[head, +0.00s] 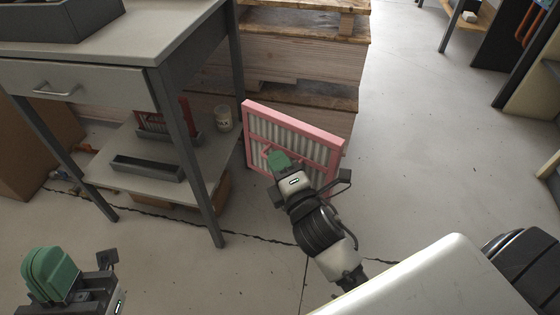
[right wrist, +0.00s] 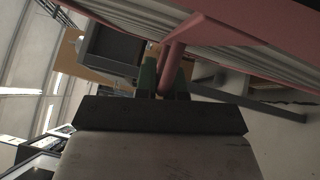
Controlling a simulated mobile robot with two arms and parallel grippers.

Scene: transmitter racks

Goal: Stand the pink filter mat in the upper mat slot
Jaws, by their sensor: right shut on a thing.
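The pink filter mat (head: 318,133), a pink frame with pale pleats, is upright and slightly tilted in front of the wooden stack in the head view. My right gripper (head: 279,161) is at its near face. In the right wrist view, the green fingers (right wrist: 165,78) are shut on a pink bar of the mat (right wrist: 255,28). I cannot tell whether the mat's lower edge touches the floor. My left gripper (head: 52,272) is at the lower left, away from the mat; its finger gap is not clear. I cannot make out the upper mat slot.
A grey workbench (head: 110,50) with a drawer stands at the left. Its lower shelf (head: 205,160) holds a dark tray (head: 148,167), a red item (head: 160,118) and a white tub (head: 223,118). Wooden pallets (head: 300,55) stand behind the mat. The floor at right is clear.

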